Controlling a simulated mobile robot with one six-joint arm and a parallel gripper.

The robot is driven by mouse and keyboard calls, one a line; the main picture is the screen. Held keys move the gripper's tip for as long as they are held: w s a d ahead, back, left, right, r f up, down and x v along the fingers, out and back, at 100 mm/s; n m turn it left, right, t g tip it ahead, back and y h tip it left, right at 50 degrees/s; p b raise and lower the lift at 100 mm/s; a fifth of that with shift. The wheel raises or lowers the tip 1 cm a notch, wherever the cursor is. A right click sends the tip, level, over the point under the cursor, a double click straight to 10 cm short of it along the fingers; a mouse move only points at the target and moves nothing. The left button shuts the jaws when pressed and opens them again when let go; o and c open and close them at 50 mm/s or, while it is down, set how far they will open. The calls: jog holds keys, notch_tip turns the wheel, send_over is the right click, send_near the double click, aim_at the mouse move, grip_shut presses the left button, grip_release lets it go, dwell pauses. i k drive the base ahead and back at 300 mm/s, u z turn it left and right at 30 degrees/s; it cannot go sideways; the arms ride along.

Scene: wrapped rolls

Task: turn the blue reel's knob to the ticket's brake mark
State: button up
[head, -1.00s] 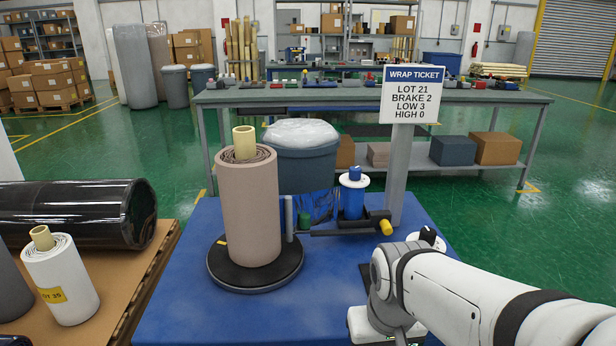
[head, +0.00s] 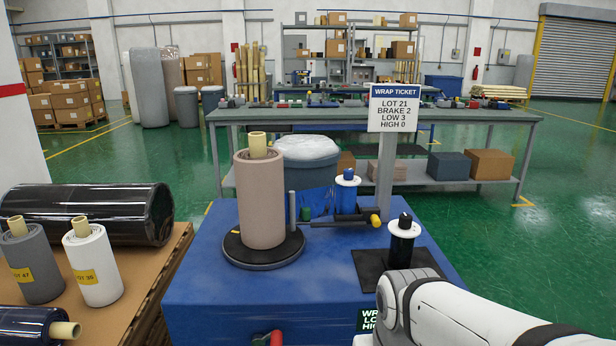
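The blue reel (head: 347,196) stands upright at the back right of the blue machine bed, with a white disc and a blue knob (head: 348,175) on top. Its brake marks are too small to read. The wrap ticket (head: 394,110) on a grey post reads LOT 21, BRAKE 2, LOW 3, HIGH 0. A similar black reel (head: 402,244) with a white disc and a black knob stands nearer, on a dark plate. My arm comes in at the lower right, in front of that plate. My gripper is out of sight, below the frame or behind the arm.
A brown wrapped roll (head: 261,200) stands on a black turntable (head: 250,259). A dark bar with a yellow end (head: 375,220) lies just in front of the blue reel. A red handle (head: 277,338) shows at the front edge. A pallet (head: 150,283) with several rolls is left.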

aim_at(348, 175)
jog(key=z, duration=0.15)
jog(key=i, duration=0.9)
jog(key=u, duration=0.2)
jog(key=k, duration=0.9)
jog(key=z, duration=0.2)
jog(key=i, duration=0.9)
jog(key=u, duration=0.05)
